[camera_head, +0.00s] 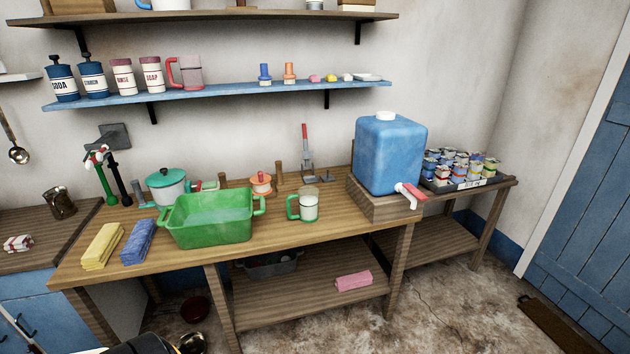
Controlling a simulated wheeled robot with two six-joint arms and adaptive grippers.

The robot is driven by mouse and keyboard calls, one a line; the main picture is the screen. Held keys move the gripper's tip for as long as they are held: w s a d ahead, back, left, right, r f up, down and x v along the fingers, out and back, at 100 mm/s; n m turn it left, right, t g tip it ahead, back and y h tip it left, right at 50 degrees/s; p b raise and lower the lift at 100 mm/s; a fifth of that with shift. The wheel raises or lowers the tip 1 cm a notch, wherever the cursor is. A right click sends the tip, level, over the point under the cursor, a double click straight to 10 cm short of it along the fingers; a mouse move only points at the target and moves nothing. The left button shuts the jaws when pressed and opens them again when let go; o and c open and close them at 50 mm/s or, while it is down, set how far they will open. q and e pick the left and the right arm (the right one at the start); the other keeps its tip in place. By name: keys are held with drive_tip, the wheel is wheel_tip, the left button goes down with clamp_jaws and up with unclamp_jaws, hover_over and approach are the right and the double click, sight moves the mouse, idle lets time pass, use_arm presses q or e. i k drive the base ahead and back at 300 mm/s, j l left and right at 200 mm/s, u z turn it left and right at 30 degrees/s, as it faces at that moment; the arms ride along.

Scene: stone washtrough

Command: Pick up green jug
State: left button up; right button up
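The likely green jug (309,206) is a small pale vessel with a green handle on its left side. It stands upright on the wooden table (345,222), to the right of a green basin (210,228) and apart from it. Neither of my grippers shows in the head view. A dark rounded part at the bottom left edge may belong to my arm, but no fingers show there.
A blue water container (390,150) with a white tap stands on a wooden block right of the jug. Yellow (102,246) and blue (138,242) cloths lie at the table's left front. A blue shelf (230,92) hangs above. The table in front of the jug is clear.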

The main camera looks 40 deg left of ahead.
sight(303, 206)
drive_tip(key=i+j+u, duration=0.2)
drive_tip(key=i+u, duration=0.25)
drive_tip(key=i, duration=0.15)
drive_tip(key=i+u, duration=0.4)
drive_tip(key=i, duration=0.15)
